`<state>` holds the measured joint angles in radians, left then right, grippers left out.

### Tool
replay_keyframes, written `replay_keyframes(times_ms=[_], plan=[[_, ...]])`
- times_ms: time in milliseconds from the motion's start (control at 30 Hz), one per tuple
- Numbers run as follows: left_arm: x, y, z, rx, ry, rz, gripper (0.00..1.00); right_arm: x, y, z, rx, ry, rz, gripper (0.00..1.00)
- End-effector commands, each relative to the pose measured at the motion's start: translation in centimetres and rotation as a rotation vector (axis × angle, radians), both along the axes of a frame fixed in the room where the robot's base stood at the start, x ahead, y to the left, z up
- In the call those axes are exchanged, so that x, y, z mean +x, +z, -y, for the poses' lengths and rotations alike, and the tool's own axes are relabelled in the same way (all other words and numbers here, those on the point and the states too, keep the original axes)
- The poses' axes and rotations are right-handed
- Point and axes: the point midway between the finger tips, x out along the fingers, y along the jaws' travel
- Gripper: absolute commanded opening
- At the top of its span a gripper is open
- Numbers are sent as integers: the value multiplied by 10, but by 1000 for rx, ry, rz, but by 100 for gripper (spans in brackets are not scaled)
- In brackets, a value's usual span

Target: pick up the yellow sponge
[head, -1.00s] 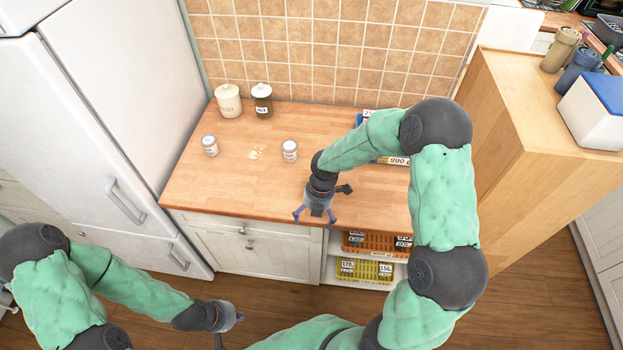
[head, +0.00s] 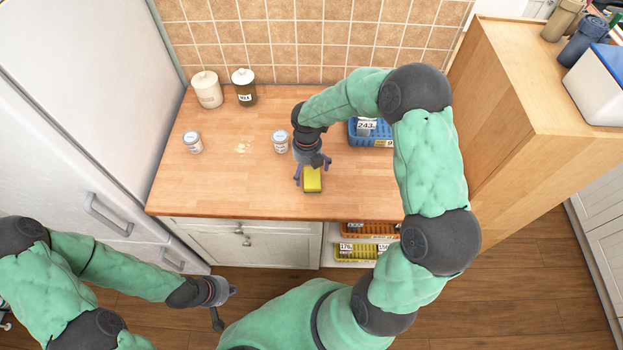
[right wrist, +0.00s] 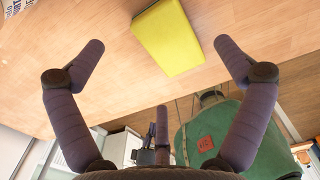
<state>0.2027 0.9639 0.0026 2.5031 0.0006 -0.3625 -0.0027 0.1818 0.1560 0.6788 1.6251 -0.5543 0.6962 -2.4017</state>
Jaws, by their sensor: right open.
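The yellow sponge (head: 312,180) lies on the wooden counter near its front edge, with a green layer along one side. My right gripper (head: 312,173) is right above or beside its far end in the head view. In the right wrist view the sponge (right wrist: 168,37) lies on the counter beyond the open fingers of my right gripper (right wrist: 160,65), apart from them. The right gripper is empty. My left gripper (head: 225,305) hangs low at the left, away from the counter; its fingers are too unclear to tell open from shut.
A small can (head: 280,141) stands left of my right gripper. A blue basket (head: 370,133) stands behind at the right, partly hidden by my arm. Two canisters, another can (head: 193,142) and crumbs (head: 243,147) are further left. The counter's front left is clear.

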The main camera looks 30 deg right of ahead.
Motion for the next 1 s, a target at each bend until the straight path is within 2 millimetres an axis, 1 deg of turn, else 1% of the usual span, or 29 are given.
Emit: replay_keyframes(times_ms=[167,433,533,700,733,767,800,867,900,1000], plan=[[0,-2,0,0,0,0,0,-1,-12,1,0,-1,0,100],[0,-8,0,0,0,0,0,-2,-48,1,1,-1,0,100],[0,-9,0,0,0,0,0,-2,-53,1,1,-2,3,100],[0,-8,0,0,0,0,0,-2,-52,1,1,-2,3,100],[0,-8,0,0,0,0,0,-2,-52,1,1,-2,3,94],[0,-8,0,0,0,0,0,-2,-52,1,1,-2,3,86],[0,-8,0,0,0,0,0,-2,-52,1,1,-2,3,75],[0,-8,0,0,0,0,0,-2,-52,1,1,-2,3,58],[0,-8,0,0,0,0,0,-2,-52,0,1,-2,3,53],[0,-8,0,0,0,0,0,-2,-52,0,1,-2,2,53]])
